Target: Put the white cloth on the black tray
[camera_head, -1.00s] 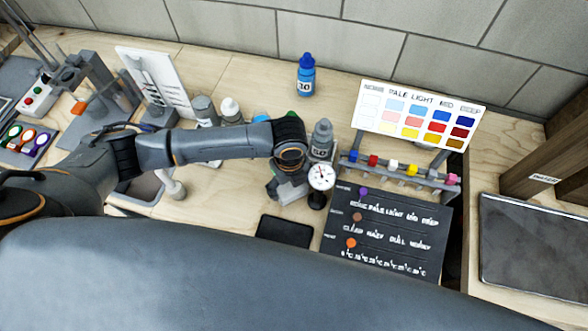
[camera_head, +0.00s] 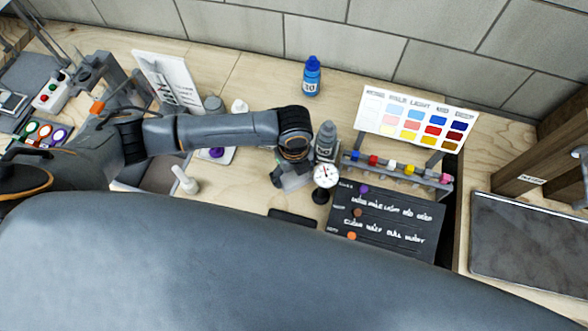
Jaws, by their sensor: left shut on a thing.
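My left gripper (camera_head: 293,180) points down over the bench, just left of a grey bottle and a dial gauge. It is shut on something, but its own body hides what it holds. I cannot make out the white cloth. A small flat black rectangle (camera_head: 293,218), which may be the black tray, lies on the bench just in front of the gripper. My grey body covers its near part. My right gripper is not in view.
The grey bottle (camera_head: 326,143) and white dial gauge (camera_head: 325,175) stand close right of the gripper. A black chart board (camera_head: 385,220), a colour card (camera_head: 417,120) and a rack of coloured pegs (camera_head: 397,172) are further right. A blue bottle (camera_head: 312,77) stands behind. A dark slab (camera_head: 530,240) lies far right.

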